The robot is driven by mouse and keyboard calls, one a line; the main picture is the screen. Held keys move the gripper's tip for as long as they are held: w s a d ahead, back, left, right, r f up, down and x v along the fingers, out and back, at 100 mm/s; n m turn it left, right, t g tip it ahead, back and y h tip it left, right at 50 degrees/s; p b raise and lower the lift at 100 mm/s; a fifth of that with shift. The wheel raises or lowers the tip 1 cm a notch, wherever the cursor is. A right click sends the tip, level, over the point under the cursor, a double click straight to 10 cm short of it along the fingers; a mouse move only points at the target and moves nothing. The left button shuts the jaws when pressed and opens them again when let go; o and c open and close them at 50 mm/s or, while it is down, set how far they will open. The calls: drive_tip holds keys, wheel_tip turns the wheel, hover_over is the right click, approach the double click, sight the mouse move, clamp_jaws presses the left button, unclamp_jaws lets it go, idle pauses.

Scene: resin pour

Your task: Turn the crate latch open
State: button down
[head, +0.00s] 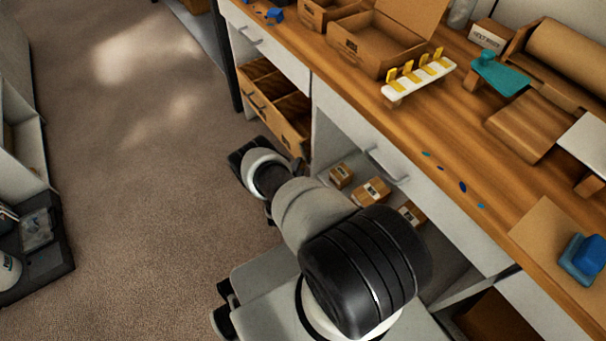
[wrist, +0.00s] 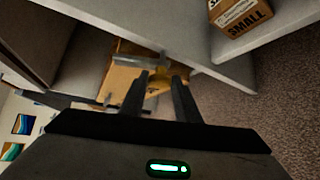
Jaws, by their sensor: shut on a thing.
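The wooden crate (head: 289,133) stands low in the open bay under the workbench, with dividers inside and a metal handle on its front. In the wrist view, part of the crate (wrist: 120,76) shows behind my fingers. A small yellowish latch (wrist: 160,79) sits between the fingertips. My gripper (wrist: 161,80) is shut on this latch, with the two dark fingers on either side of it. In the head view my arm reaches down toward the crate's near end, and the fingers and latch are hidden. The latch's exact angle cannot be told.
Small cardboard boxes (head: 371,191) sit on a shelf under the workbench (head: 456,131), right of my arm; one box (wrist: 240,14) shows close by in the wrist view. A drawer handle (head: 386,166) juts out above. The carpet (head: 150,190) to the left is clear.

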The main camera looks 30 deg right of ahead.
idle(0.3)
drive_tip(key=c, duration=1.4)
unclamp_jaws()
drive_tip(key=shift+o, duration=0.2)
drive_tip(key=shift+a, duration=0.1)
